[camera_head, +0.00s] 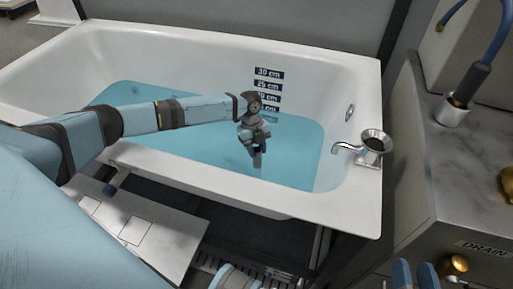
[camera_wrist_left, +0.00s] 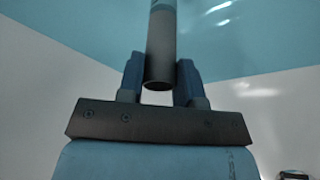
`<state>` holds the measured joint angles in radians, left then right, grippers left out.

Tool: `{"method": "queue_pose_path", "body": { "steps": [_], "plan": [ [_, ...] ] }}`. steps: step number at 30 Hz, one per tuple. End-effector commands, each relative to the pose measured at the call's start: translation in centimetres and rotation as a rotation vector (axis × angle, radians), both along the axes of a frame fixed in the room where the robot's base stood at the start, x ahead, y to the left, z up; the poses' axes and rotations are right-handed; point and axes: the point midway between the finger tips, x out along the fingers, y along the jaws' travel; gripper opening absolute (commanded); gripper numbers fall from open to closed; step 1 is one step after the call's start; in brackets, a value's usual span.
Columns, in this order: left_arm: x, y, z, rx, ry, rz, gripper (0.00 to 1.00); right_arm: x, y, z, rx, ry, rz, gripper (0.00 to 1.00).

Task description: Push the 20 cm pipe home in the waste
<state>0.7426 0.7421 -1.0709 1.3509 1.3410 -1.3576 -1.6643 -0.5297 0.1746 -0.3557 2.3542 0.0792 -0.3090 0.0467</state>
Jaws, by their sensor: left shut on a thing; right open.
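My left gripper (camera_head: 258,150) hangs over the bathtub at the water, fingers pointing down. In the left wrist view it (camera_wrist_left: 160,85) is shut on a dark grey hollow pipe (camera_wrist_left: 160,45), held between its two blue fingers. The pipe's near open end shows between the fingers, and its far end runs out of the picture. My right gripper (camera_head: 415,275) shows only blue fingertips at the bottom edge, apart and empty.
The white bathtub (camera_head: 340,205) holds blue water (camera_head: 295,150). Depth labels (camera_head: 268,85) mark its back wall. A marble counter (camera_head: 455,180) with a DRAIN label (camera_head: 480,247) stands at right.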

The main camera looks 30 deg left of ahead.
Motion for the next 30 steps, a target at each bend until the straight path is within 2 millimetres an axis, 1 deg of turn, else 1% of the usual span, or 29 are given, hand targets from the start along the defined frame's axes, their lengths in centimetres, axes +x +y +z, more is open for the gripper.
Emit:
{"method": "queue_pose_path", "body": {
  "steps": [30],
  "plan": [
    [-0.1, -0.2, -2.7, 0.000, 0.002, -0.002, 0.09, 0.0, 0.0, -1.3, 0.000, 0.000, 0.000, 0.43]
  ]
}}
